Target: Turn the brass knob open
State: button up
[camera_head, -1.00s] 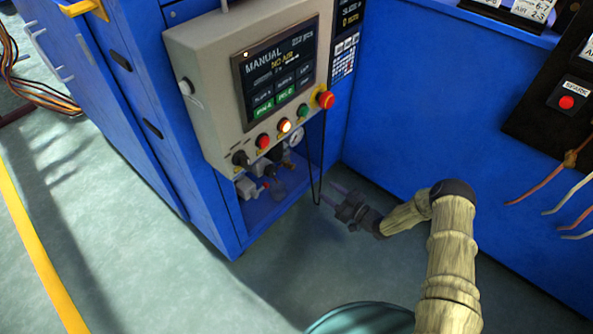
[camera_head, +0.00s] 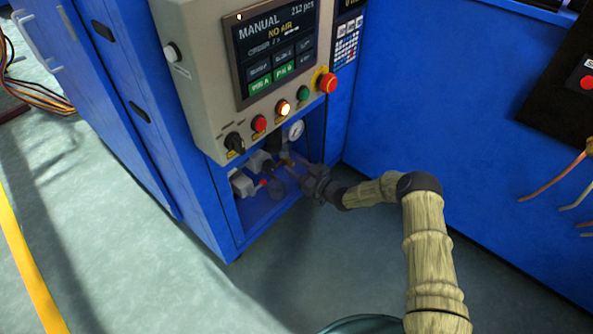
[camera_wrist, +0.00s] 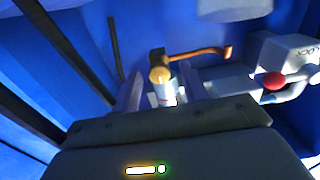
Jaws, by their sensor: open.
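The brass knob (camera_wrist: 160,74) shows in the wrist view as a small gold round end above a white fitting, just beyond and between my fingers. In the head view a small brass-coloured spot (camera_head: 286,161) shows inside the blue cabinet's open bay, close to my fingertips. My gripper (camera_head: 293,170) reaches into the bay from the right. It is open, with one finger on each side of the knob's line in the wrist view. I cannot tell whether either finger touches the knob.
The control panel (camera_head: 213,100) overhangs the bay, with a screen reading NO AIR, and several buttons. A pressure gauge (camera_head: 296,130) sits above the gripper. A red knob by a LOCK label (camera_wrist: 274,81) and a copper-coloured pipe (camera_wrist: 203,52) are close by.

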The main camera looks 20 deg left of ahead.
jog(key=shift+a, duration=0.15)
jog(key=c, duration=0.9)
jog(key=shift+c, duration=0.2)
